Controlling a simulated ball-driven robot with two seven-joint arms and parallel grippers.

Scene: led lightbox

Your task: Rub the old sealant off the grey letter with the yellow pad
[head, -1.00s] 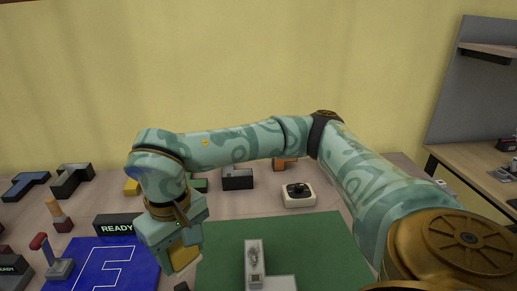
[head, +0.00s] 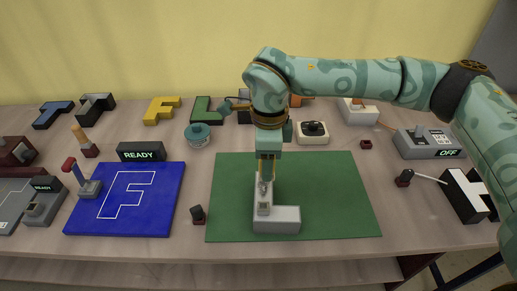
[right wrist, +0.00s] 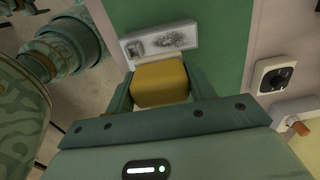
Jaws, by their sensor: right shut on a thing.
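The grey letter (head: 278,219) is L-shaped and lies on the green mat (head: 335,195). In the right wrist view its pale face (right wrist: 205,36) shows a dark speckled smear (right wrist: 172,42) and a small square light-grey patch (right wrist: 135,46). My right gripper (head: 267,178) points down over the letter's far arm. It is shut on the yellow pad (right wrist: 160,84), seen between its fingers in the right wrist view. The pad is right beside the smear; I cannot tell if it touches the letter. My left gripper is not in view.
A blue mat (head: 155,212) with a white F outline lies left, with a READY sign (head: 140,152) behind it. A small dark block (head: 198,214) stands between the mats. Several coloured letters line the back. A white box with a black knob (head: 312,132) stands behind the green mat.

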